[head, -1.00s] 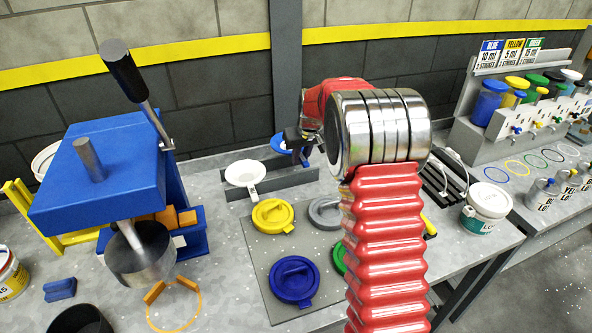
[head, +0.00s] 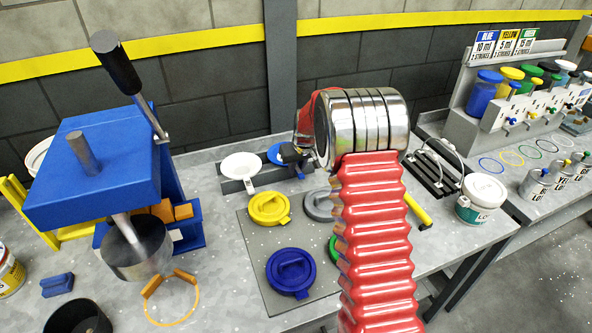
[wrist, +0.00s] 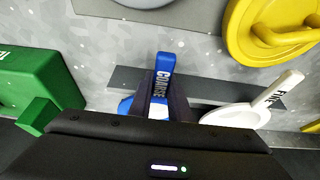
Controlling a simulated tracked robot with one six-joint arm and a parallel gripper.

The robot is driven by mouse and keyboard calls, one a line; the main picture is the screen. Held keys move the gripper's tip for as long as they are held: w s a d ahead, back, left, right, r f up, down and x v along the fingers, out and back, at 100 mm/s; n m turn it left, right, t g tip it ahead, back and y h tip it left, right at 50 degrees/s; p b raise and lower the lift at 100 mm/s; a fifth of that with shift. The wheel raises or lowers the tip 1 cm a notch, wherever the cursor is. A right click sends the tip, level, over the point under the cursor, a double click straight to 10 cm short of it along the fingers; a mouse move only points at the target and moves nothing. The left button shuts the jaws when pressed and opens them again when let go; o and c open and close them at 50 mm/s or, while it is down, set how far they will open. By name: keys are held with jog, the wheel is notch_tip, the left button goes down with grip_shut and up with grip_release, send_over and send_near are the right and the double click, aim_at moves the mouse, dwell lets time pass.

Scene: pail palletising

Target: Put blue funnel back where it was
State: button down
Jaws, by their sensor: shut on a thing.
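The blue funnel (head: 274,154) is at the grey holder bar at the back of the table, to the right of the white funnel (head: 240,167). In the wrist view its blue handle (wrist: 164,66), marked COARSE, points away from my gripper, and part of its blue bowl (wrist: 126,105) shows; the rest is hidden. My gripper (head: 294,160) is shut on the blue funnel. The white funnel, marked FINE, also shows in the wrist view (wrist: 235,116). Whether the blue funnel is fully seated in the holder cannot be told.
The grey holder bar (head: 232,187) runs beneath the funnels. A grey mat (head: 258,246) with yellow (head: 269,208), blue (head: 291,272), grey and green lids lies in front. A blue press (head: 95,175) stands left. A green object (wrist: 40,85) is close by in the wrist view.

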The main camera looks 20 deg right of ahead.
jog(key=shift+f, duration=0.2)
jog(key=c, duration=1.6)
grip_release()
jog(key=shift+c, duration=0.2)
jog(key=shift+f, duration=0.25)
jog(key=v, duration=1.4)
jog(key=shift+d, duration=0.4)
